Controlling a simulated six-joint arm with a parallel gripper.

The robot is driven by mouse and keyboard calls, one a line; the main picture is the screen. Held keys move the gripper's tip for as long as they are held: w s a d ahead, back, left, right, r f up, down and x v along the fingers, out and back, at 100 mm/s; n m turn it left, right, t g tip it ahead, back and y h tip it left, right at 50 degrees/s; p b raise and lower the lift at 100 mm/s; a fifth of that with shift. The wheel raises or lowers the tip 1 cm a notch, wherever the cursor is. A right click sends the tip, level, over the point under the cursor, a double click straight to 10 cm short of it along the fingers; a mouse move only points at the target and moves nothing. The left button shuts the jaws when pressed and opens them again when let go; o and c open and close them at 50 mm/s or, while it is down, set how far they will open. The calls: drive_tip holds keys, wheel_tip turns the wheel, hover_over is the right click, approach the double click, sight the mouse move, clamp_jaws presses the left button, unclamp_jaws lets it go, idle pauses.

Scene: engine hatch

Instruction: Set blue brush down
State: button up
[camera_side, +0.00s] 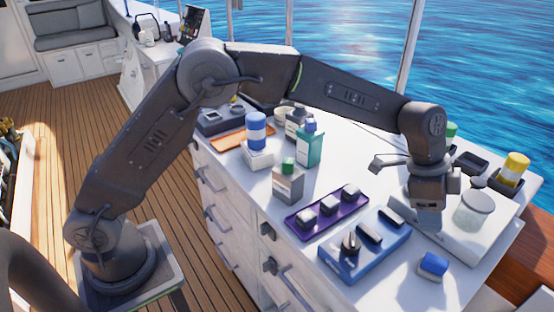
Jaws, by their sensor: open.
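A small blue-topped block with a pale lower part (433,266) lies on the white counter (372,290) near its front right edge. It may be the blue brush, but it is too small to be sure. My gripper (428,217) points down a little behind and above it, apart from it in the picture. My gripper is open. A pale blue-grey piece shows at its lower end, and I cannot tell whether this is a finger or something behind it.
A blue tray (340,262) with dark pieces and a purple tray (318,222) with several grey pieces lie left of my gripper. A lidded clear jar (474,212) stands close on its right. Bottles and boxes crowd the back left.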

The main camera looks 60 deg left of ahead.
drive_tip(key=s+a+r+n+t+y, duration=0.1)
drive_tip(key=s+a+r+n, duration=0.2)
drive_tip(key=s+a+r, duration=0.4)
drive_tip(key=s+a+r+n+t+y, duration=0.1)
drive_tip(key=s+a+r+n, duration=0.3)
drive_tip(key=a, duration=0.5)
drive_tip(key=s+a+f+n+t+y, duration=0.1)
drive_tip(key=s+a+n, duration=0.2)
drive_tip(key=s, duration=0.6)
drive_tip(key=s+a+f+n+t+y, duration=0.1)
drive_tip(key=s+a+n, duration=0.2)
drive_tip(key=s+a, duration=0.4)
drive_tip(key=shift+s+a+f+n, duration=0.3)
drive_tip(key=shift+s+a+f, duration=0.1)
drive_tip(key=shift+s, duration=0.7)
